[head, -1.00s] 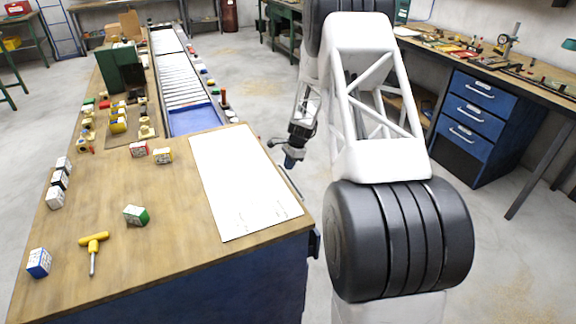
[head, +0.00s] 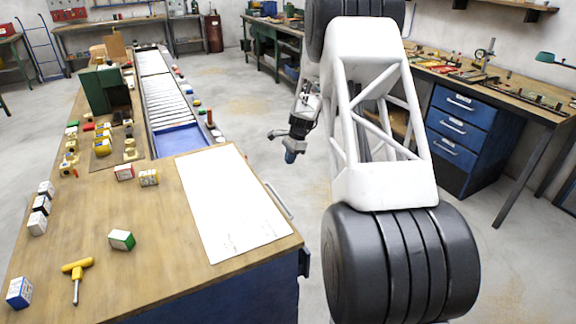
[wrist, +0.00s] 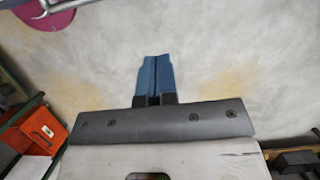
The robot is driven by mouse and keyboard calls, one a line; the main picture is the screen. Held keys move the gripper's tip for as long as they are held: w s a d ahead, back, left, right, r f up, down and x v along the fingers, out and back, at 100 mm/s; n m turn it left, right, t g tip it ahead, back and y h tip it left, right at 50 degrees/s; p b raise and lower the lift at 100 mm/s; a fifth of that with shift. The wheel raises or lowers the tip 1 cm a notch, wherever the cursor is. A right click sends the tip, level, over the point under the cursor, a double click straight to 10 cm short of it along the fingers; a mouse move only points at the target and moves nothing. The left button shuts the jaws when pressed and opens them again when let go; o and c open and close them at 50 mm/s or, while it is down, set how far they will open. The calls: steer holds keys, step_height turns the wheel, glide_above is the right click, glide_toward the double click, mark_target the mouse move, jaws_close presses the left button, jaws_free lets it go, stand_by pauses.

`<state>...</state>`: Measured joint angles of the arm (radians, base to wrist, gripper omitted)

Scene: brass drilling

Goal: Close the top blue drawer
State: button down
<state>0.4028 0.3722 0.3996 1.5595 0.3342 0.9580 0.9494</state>
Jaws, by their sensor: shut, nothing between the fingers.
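My gripper (head: 290,157) points down over the floor to the right of the wooden workbench, shut and empty. Its blue fingers are together in the wrist view (wrist: 154,78), with only floor beyond them. A silver bar handle (head: 280,200) stands out from the workbench's right side, near and below my gripper and apart from it. The drawer front behind that handle is hidden by the tabletop. The blue cabinet at the right has a top blue drawer (head: 459,106) with a silver handle; its front looks flush. My gripper is far from this cabinet.
The workbench (head: 150,215) carries a white sheet (head: 228,200), small boxes and a yellow-handled tool (head: 77,278). A dark fitting (head: 304,262) sticks out at its near right corner. Open floor lies between the bench and the right cabinet.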

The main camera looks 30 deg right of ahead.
steer(key=shift+r, duration=0.15)
steer(key=c, duration=1.5)
jaws_free()
steer(key=shift+o, duration=1.3)
steer(key=shift+s+f, duration=0.25)
steer(key=shift+f, duration=0.1)
steer(key=shift+o, duration=0.5)
steer(key=s+a+f+m+y, duration=0.1)
steer(key=s+f+m+y, duration=0.4)
steer(key=m, duration=0.3)
steer(key=shift+a+f, duration=0.35)
steer(key=shift+f, duration=0.3)
steer(key=s+f+m+t+y, duration=0.4)
steer(key=m+t+y, duration=0.2)
steer(key=m, duration=0.7)
steer(key=shift+s+d+f+m, duration=0.15)
steer(key=shift+d+f+m, duration=0.1)
steer(key=shift+m, duration=0.15)
